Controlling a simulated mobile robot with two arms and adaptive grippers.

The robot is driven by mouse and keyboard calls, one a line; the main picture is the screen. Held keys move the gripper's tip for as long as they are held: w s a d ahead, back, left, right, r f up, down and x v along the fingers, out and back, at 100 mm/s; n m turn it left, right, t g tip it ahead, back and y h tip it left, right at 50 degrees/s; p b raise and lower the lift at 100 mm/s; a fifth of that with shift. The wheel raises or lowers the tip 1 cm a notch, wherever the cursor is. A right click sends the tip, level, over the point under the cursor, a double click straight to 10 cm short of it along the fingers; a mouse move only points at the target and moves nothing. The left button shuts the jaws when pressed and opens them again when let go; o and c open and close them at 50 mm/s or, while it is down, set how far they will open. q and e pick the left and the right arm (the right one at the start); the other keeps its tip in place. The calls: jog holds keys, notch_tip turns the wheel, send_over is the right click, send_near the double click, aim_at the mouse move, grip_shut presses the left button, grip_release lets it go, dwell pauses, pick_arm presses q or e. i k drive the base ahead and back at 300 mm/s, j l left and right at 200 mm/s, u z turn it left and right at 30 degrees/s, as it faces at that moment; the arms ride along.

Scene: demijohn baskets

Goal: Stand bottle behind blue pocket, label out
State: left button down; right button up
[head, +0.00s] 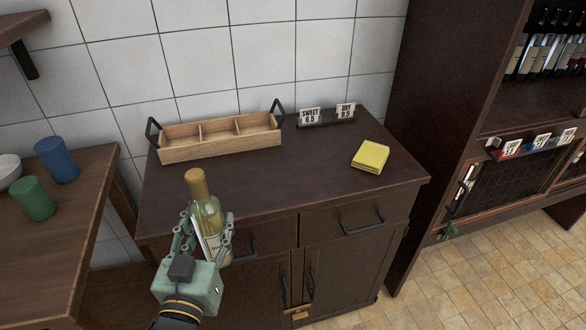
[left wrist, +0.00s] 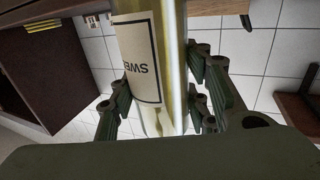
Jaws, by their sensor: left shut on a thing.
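My left gripper (head: 206,222) is shut on a pale yellow-green bottle (head: 208,215) with a tan cap, held upright in front of the dark cabinet. In the left wrist view the bottle (left wrist: 174,60) stands between the finger pads. Its cream label (left wrist: 137,60) shows part of a word starting "SWE", upside down there. At the right, a shelf rail carries small price cards above coloured pockets, one of them a blue pocket (head: 541,144) beside a red pocket (head: 510,154). My right gripper is not in view.
The dark cabinet top (head: 300,165) holds an empty three-part wooden tray (head: 222,150), two price cards on a stand (head: 328,118) and a yellow pad (head: 370,157). Several bottles (head: 550,50) line the upper right shelf. Blue (head: 57,160) and green (head: 34,199) cups stand on the left table.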

aim_at(501, 104)
jog(key=i+l, duration=0.1)
jog(key=l, duration=0.25)
jog(key=i+l, duration=0.1)
jog(key=l, duration=0.25)
jog(key=i+l, duration=0.1)
jog(key=l, duration=0.6)
jog(key=i, duration=0.05)
